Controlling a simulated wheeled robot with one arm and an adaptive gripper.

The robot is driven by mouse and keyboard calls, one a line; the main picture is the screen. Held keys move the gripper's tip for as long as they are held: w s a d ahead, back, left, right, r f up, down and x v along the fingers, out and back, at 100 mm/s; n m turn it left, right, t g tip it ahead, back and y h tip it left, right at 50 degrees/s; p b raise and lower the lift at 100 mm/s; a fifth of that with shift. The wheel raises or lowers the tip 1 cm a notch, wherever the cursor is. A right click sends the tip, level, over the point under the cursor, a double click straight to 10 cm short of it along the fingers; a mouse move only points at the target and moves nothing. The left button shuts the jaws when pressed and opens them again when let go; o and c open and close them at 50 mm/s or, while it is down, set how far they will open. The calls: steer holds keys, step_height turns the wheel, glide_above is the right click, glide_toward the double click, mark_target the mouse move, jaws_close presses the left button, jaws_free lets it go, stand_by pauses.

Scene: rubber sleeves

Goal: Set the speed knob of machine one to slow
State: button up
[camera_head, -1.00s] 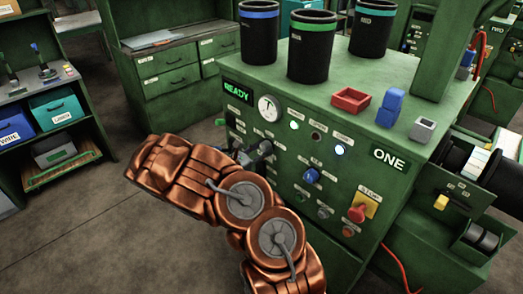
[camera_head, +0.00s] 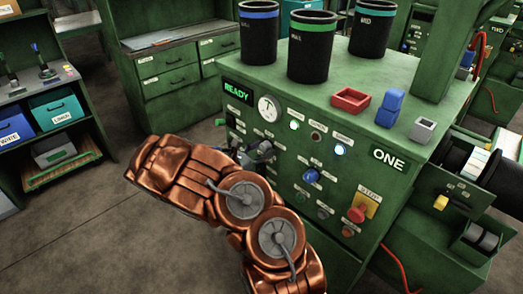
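Machine one (camera_head: 350,115) is the green cabinet marked ONE, with a lit READY display and a control panel facing me. A blue knob (camera_head: 311,176) sits in the middle of the panel. The small labels are too blurred to read, so I cannot tell which control is the speed knob or where it points. My copper arm crosses in front of the panel's left part. My grey gripper (camera_head: 262,152) is close against the panel, left of the blue knob, partly hidden by the arm. Its fingertips, and whether they touch a control, cannot be made out.
A red stop button (camera_head: 357,213) on a yellow plate is at the panel's lower right. Black cups (camera_head: 313,50), a red tray (camera_head: 351,100) and a blue part (camera_head: 390,108) stand on top. A shelf (camera_head: 40,90) with bins is at left. The floor between is clear.

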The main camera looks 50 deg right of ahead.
steer(key=shift+a, duration=0.1)
steer(key=a, duration=1.2)
steer(key=shift+w, duration=0.15)
steer(key=shift+d, duration=0.1)
stand_by(0.4)
steer(key=s+a+r+m+g+y, duration=0.1)
steer(key=s+r+m+g+y, duration=0.35)
steer(key=s, duration=0.45)
steer(key=s+a+r+m+g+y, duration=0.2)
steer(key=s+r+m+y, duration=0.1)
steer(key=s+r+m, duration=0.45)
steer(key=s+a+m+t+y, duration=0.2)
steer(key=s+a+y, duration=0.3)
steer(key=a, duration=0.6)
steer(key=s+a+m+t+y, duration=0.3)
steer(key=s+a+m+y, duration=0.1)
steer(key=s+a, duration=0.5)
steer(key=shift+a+f+y, duration=0.25)
steer(key=shift+a+y, duration=0.5)
steer(key=shift+a, duration=0.35)
